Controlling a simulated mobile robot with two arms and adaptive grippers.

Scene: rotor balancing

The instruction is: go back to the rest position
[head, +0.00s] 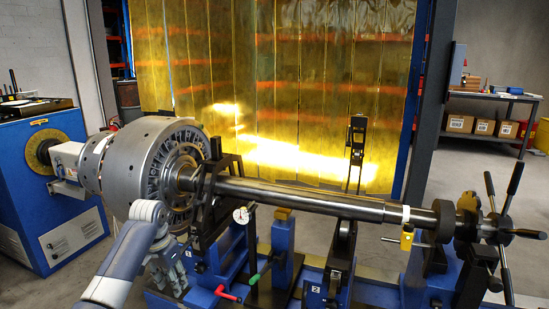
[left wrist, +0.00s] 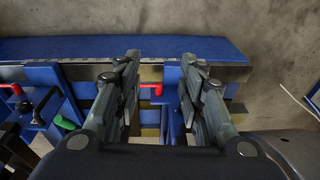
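My left gripper (head: 170,270) is low at the front of the balancing machine, below the grey rotor drum (head: 145,160). In the left wrist view its two fingers (left wrist: 159,65) stand apart with nothing held between them. Behind the gap lie the blue machine bed (left wrist: 215,47) and a small red handle (left wrist: 150,86). Whether the gripper touches the machine cannot be told. The rotor's steel shaft (head: 300,197) runs right from the drum, across the supports. My right gripper is not in view.
A dial gauge (head: 240,215), a red handle (head: 228,294) and a green handle (head: 259,276) are right of the gripper. A spoked handwheel (head: 507,228) is at the right end. A blue cabinet (head: 45,215) stands left. Bare floor (left wrist: 285,70) shows beyond the bed.

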